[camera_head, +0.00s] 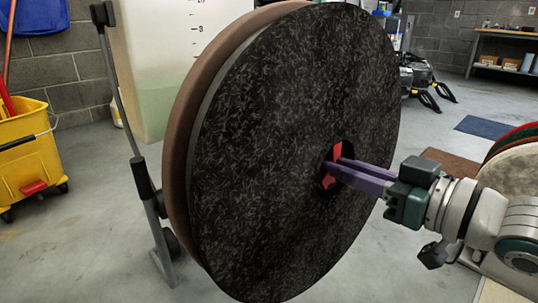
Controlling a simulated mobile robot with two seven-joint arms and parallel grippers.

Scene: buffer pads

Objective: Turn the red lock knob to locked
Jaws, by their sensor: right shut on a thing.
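The red lock knob (337,151) sits in the round centre hole of a large black buffer pad (270,130). Its red parts show above and below my gripper's fingers. My right gripper (335,168) comes in from the right, with its purple fingers in the hole, shut on the red knob. The fingers hide the middle of the knob, so I cannot tell how far it is turned. My left gripper is not in view.
A brown disc (185,140) sits behind the pad. A grey pole (120,85) stands left of it, by a pale tank (160,60). A yellow mop bucket (28,155) is at far left. Stacked pads (515,170) stand at right. Grey floor lies open behind.

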